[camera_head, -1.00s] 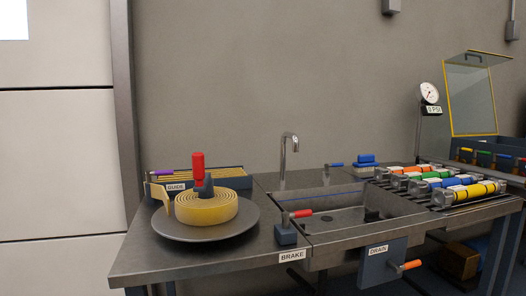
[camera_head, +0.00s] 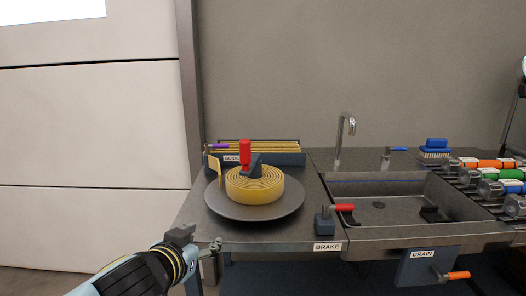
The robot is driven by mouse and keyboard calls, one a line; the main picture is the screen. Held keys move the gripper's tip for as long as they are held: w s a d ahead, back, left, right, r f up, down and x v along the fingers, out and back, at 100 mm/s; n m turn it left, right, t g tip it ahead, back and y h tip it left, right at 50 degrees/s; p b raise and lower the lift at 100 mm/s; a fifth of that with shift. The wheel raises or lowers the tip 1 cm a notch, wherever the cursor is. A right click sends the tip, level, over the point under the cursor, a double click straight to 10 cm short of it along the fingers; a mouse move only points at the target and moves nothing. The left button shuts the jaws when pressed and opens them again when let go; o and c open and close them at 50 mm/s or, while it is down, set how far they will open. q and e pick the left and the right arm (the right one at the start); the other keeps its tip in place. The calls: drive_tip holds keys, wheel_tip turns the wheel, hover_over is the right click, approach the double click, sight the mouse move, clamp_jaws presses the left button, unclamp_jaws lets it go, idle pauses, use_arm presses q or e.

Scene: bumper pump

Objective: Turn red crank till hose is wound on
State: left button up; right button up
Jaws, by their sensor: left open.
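The red crank handle (camera_head: 245,152) stands upright on a dark crank arm (camera_head: 253,165) at the top of the reel. A yellow hose (camera_head: 256,187) lies coiled in a thick spiral on the round grey plate (camera_head: 225,207), with a loose end sticking up at its left. My left gripper (camera_head: 213,247) is open and empty at the table's front left edge, below and left of the plate, apart from the crank. My right gripper is not in view.
A guide tray (camera_head: 290,158) stands behind the reel. The red brake lever (camera_head: 342,207) is right of the plate, beside the sink (camera_head: 395,205). Colored cylinders (camera_head: 490,163) sit on a rack at right. An orange-handled drain valve (camera_head: 458,275) juts from the front.

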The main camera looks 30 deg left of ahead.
sight(242, 152)
use_arm(q)
drive_tip(key=w+d+r+t+h+p, duration=0.1)
drive_tip(key=w+r+t, duration=0.2)
drive_tip(key=r, duration=0.5)
drive_tip(key=w+d+r+t+h+p, duration=0.1)
drive_tip(key=w+d+r+t, duration=0.1)
drive_tip(key=r, duration=0.5)
drive_tip(key=shift+m, duration=0.3)
drive_tip(key=w+p, duration=0.1)
drive_tip(key=w, duration=0.2)
drive_tip(key=w+a+p, duration=0.1)
drive_tip(key=w, duration=0.2)
drive_tip(key=w+a, duration=0.1)
drive_tip(key=w, duration=0.2)
drive_tip(key=shift+w+p, duration=0.25)
drive_tip(key=shift+p, duration=0.15)
drive_tip(key=shift+w, duration=0.4)
drive_tip(key=shift+c, duration=0.4)
drive_tip(key=c, duration=0.9)
drive_tip(key=shift+f, duration=0.1)
clamp_jaws()
drive_tip(key=shift+w+f, duration=0.1)
